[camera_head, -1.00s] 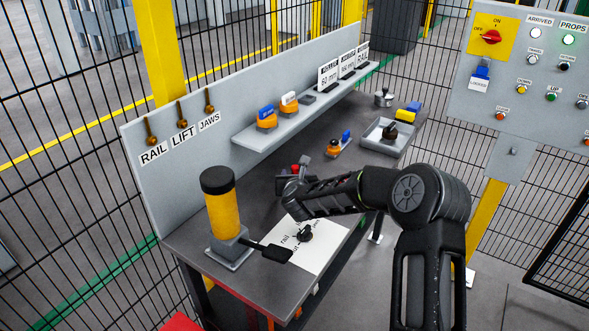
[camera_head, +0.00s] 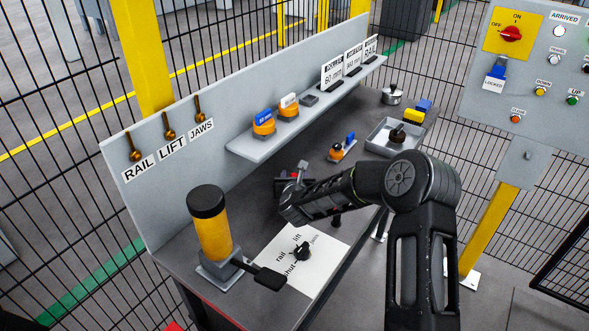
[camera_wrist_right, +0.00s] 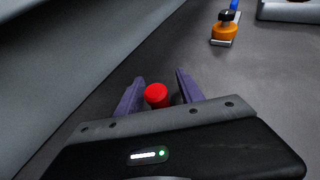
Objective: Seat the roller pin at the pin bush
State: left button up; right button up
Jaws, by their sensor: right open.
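In the right wrist view a red-topped cylinder (camera_wrist_right: 155,95) stands between the two purple fingers of my right gripper (camera_wrist_right: 160,78). The fingers are apart and the cylinder shows a gap on either side. I cannot tell for sure whether this is the roller pin or part of the bush. In the head view my right gripper (camera_head: 292,182) is low over the middle of the bench, mostly hidden behind my own wrist. My left gripper is not in view.
The bench (camera_head: 225,183) carries a yellow cylinder with a black cap (camera_head: 212,230), a white sheet with a black knob (camera_head: 318,262), an orange-and-blue piece (camera_head: 338,152) and a grey tray (camera_head: 378,139). A back panel (camera_head: 225,100) with a shelf (camera_head: 255,148) borders the bench.

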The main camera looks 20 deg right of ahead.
jog(key=shift+w, duration=0.1)
jog(key=shift+s+a+r, duration=0.15)
jog(key=shift+s+r, duration=0.05)
jog(key=shift+s, duration=0.05)
jog(key=shift+f, duration=0.1)
jog(key=shift+w, duration=0.1)
jog(key=shift+c, duration=0.4)
grip_shut()
